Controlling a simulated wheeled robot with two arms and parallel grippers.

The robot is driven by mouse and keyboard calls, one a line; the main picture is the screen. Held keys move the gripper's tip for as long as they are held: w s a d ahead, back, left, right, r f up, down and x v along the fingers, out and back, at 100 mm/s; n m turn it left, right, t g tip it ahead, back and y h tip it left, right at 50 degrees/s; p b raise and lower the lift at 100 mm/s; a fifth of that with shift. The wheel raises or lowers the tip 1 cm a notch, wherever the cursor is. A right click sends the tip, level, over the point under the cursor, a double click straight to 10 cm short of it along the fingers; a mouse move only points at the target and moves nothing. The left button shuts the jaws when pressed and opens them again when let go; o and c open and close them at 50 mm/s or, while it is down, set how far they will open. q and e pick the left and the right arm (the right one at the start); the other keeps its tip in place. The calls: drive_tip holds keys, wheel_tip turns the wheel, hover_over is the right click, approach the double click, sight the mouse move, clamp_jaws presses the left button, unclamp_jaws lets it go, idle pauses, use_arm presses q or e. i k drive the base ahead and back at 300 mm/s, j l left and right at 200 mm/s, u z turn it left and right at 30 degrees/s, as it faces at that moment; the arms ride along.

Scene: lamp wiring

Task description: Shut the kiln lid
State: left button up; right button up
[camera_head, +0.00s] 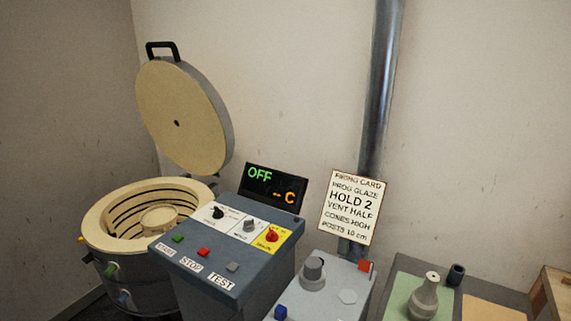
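The kiln (94,226) stands at the lower left, with its round chamber open at the top. Coiled grooves line its inner wall, and a pale round piece (160,219) sits inside. The kiln lid (181,117) is raised, standing tilted up behind the chamber. A black handle (162,46) is at the lid's top edge. Neither of my grippers shows in the head view.
A grey control box (225,265) with knobs and buttons stands right of the kiln, under a display (273,187) reading OFF. A firing card (352,207) hangs by a metal pipe (381,90). A bottle-shaped piece (424,300) stands at the lower right.

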sight(184, 113)
drive_tip(key=i+j, duration=0.15)
drive_tip(key=j, duration=0.25)
drive_tip(key=i+j, duration=0.15)
drive_tip(key=j, duration=0.25)
drive_tip(key=i+j, duration=0.15)
drive_tip(key=j, duration=0.25)
drive_tip(key=i+j, duration=0.15)
drive_tip(key=j, duration=0.25)
